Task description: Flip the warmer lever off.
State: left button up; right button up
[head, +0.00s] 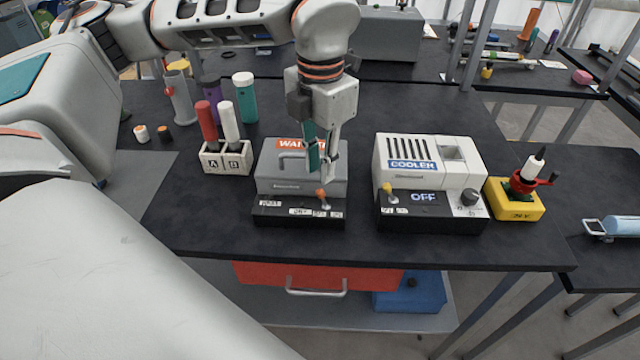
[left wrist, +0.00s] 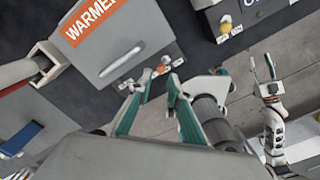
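The grey warmer (head: 285,180), with an orange label, stands on the black table; it also shows in the left wrist view (left wrist: 110,50). Its small lever with an orange knob (head: 322,194) is on the front right of its black base, and the knob shows in the left wrist view (left wrist: 162,69). My left gripper (head: 321,172) points down over the warmer's right side, just above and behind the lever. Its teal fingers (left wrist: 156,83) are apart, with the lever just beyond the tips; contact cannot be told. My right gripper (left wrist: 262,68) is off to the right, fingers apart and empty.
A white cooler (head: 430,160) stands right of the warmer, with a yellow box (head: 514,203) beyond it. A holder (head: 226,160) with red and white handles stands left. Bottles are behind it. The table front strip is clear.

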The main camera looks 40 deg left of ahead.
aim_at(320, 190)
pick_arm(q)
notch_tip(320, 190, down, 7)
jog(key=shift+s+d+f, duration=0.1)
jog(key=shift+f, duration=0.05)
dwell(0.4)
grip_shut()
